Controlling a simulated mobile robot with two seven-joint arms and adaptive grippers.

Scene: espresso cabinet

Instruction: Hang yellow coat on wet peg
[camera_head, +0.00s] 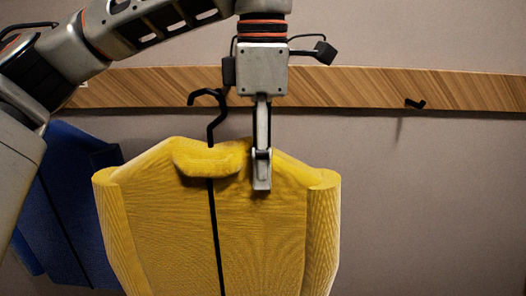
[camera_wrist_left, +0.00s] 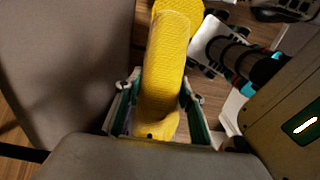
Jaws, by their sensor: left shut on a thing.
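The yellow coat (camera_head: 270,235) hangs upright in the middle of the head view, its black hanger hook (camera_head: 212,115) rising in front of the wooden rail. My left gripper (camera_head: 261,178) is shut on the coat's shoulder, just right of the collar. In the left wrist view the yellow coat (camera_wrist_left: 165,65) lies between the two fingers of my left gripper (camera_wrist_left: 158,112). A black peg (camera_head: 415,104) sticks out of the rail on the right, bare and apart from the hook. No marking shows which peg is the wet one. I cannot tell whether a peg is behind the hook. My right gripper is not in view.
The wooden rail (camera_head: 350,88) runs across the grey wall. A dark blue coat (camera_head: 65,200) hangs at the left, partly behind my arm and the yellow coat. The wall (camera_head: 440,210) below the right peg is clear.

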